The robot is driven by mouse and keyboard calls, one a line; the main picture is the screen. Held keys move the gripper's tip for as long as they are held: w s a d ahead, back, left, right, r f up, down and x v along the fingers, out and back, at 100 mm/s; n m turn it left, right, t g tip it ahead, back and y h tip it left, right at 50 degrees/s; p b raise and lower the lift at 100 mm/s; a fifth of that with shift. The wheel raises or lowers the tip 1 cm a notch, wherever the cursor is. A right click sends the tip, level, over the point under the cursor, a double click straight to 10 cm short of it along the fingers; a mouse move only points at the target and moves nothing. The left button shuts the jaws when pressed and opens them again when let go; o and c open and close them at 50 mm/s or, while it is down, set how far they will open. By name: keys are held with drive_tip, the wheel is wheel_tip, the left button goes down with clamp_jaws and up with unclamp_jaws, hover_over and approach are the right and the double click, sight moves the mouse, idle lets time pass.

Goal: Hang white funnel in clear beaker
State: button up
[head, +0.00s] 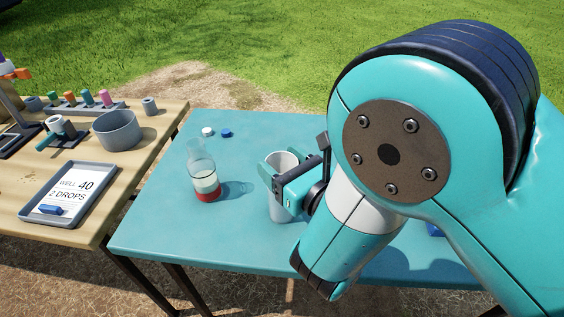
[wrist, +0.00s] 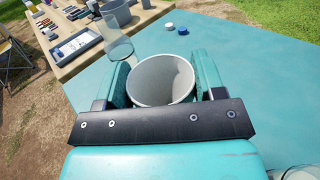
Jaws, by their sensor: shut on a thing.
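My gripper (head: 273,170) is shut on a pale grey-white, open-topped vessel (head: 282,207), one finger on each side near its rim. In the wrist view the vessel (wrist: 161,82) sits between the fingers, upright, round-mouthed and apparently empty. I see no spout and cannot tell for sure that it is the white funnel, or whether its base touches the table. A clear glass rim (wrist: 299,173) shows at the bottom right corner of the wrist view; it may be the clear beaker, mostly cut off. My arm hides that area in the head view.
A clear bottle (head: 202,162) with red at its base stands left on the blue table (head: 150,225). A white cap (head: 208,132) and a blue cap (head: 226,133) lie behind. The wooden table holds a grey pot (head: 117,130) and a tray (head: 36,214).

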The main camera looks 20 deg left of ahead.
drive_tip(key=shift+f+b, duration=1.3)
drive_tip(key=shift+f, duration=0.1)
drive_tip(key=o, duration=1)
